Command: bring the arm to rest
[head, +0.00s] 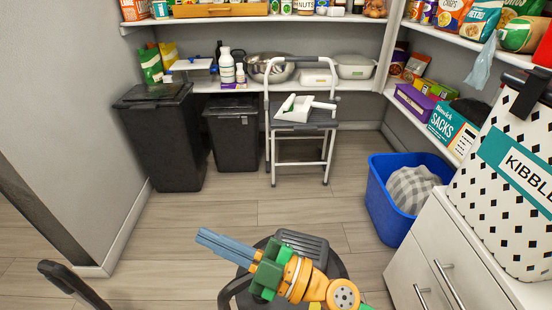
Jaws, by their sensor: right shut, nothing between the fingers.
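My right gripper (222,246) is in the head view at the bottom centre. Its arm, orange, green and yellow, comes in from the lower edge. The blue fingers point to the left and lie together, shut, with nothing between them. The gripper is in the air above the wooden floor (300,210), apart from the furniture and goods. My left gripper does not show.
A step stool (305,125) with a white and green item stands ahead. Two black bins (160,135) stand left of it. A blue tub (385,205) with grey cloth is at right, near a white cabinet (425,265) bearing a kibble container (500,190). Mid-floor is clear.

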